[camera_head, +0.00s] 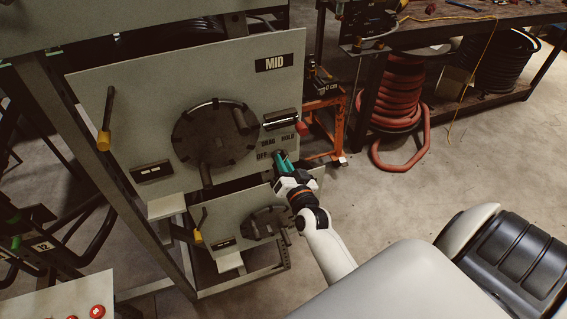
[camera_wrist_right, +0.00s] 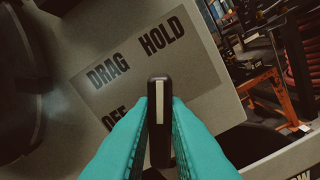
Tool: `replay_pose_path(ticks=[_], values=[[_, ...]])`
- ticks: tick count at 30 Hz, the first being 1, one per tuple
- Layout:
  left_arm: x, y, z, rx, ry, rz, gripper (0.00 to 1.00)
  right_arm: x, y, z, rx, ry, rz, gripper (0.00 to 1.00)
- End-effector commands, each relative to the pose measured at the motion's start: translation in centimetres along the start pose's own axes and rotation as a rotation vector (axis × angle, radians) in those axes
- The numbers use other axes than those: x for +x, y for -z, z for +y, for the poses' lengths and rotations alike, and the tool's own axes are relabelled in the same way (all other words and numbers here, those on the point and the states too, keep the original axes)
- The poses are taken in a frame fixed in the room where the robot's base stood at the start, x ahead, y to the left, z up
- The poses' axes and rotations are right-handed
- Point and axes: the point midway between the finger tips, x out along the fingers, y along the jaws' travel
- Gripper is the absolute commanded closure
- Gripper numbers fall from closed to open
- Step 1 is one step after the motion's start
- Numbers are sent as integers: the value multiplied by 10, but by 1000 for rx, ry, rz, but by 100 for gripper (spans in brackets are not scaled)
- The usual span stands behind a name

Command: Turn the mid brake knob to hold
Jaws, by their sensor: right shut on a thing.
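The MID panel (camera_head: 240,75) stands upright with a large black round reel or disc (camera_head: 214,135) at its middle. At its lower right is a label plate (camera_wrist_right: 150,70) with the words OFF, DRAG and HOLD. The mid brake knob (camera_wrist_right: 159,130) is a narrow black bar with a white line. In the wrist view the line runs up the picture, its upper end below HOLD and right of DRAG. My right gripper (camera_wrist_right: 160,125) has its teal fingers on both sides of the knob, shut on it. In the head view the gripper (camera_head: 281,160) hides the knob. My left gripper is not in view.
An orange stand (camera_head: 330,125) is close to the right of the panel. A red hose coil (camera_head: 398,100) is under the bench; open floor lies between.

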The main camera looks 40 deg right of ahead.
Motion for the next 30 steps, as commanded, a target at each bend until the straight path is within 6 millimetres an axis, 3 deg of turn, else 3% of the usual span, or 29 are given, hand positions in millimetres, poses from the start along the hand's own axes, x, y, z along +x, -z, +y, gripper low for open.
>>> replay_pose_path(ticks=[2,3,6,17,20,30], values=[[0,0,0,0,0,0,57,0,-1,0,4,0,-2,100],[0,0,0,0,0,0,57,0,-1,0,4,0,-2,82],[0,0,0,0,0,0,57,0,-1,0,3,0,-2,65],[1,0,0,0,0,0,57,-5,1,0,1,1,1,65],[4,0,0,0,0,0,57,-17,2,-1,2,1,2,65],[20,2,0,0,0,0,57,-88,3,-2,0,1,2,65]])
